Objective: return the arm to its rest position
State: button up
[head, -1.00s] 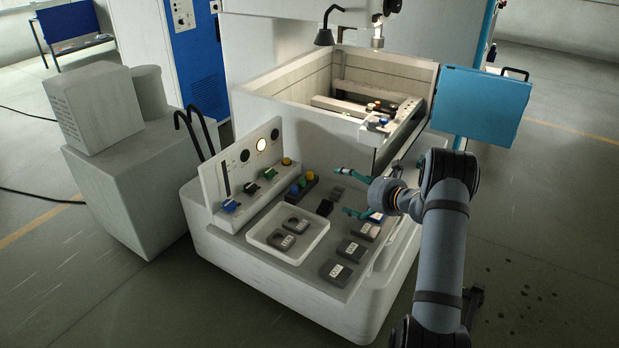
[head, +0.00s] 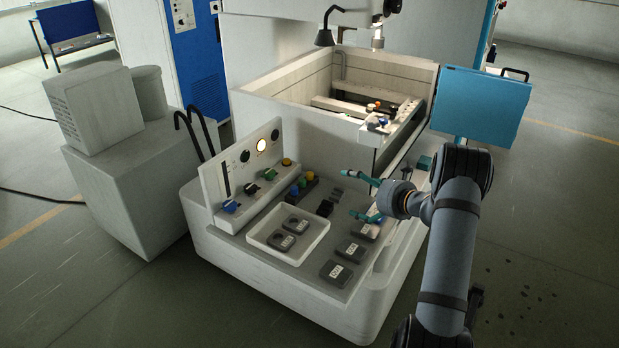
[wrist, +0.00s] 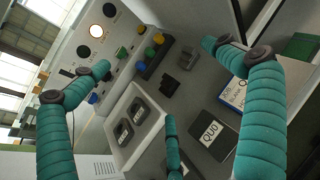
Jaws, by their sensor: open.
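My gripper (head: 366,197) is open and empty, with its teal fingers spread apart. In the head view it hangs over the right part of the machine's grey bench (head: 268,252), and my arm reaches in from the lower right. In the wrist view the teal fingers (wrist: 160,90) frame the bench from both sides, with nothing between their tips. The white tray (head: 259,242) lies to the left of the gripper and holds two dark labelled blocks (head: 290,228).
Dark labelled blocks (head: 336,273) lie on the bench in front of the gripper. A control panel (head: 236,182) with coloured knobs stands at left. The open tank (head: 290,78) is behind, and a teal panel (head: 481,105) sticks out at right. Floor at far right is clear.

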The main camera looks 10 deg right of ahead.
jog(key=v, duration=0.6)
jog(key=shift+s+r, duration=0.2)
jog(key=shift+s, duration=0.05)
jog(key=shift+d, duration=0.1)
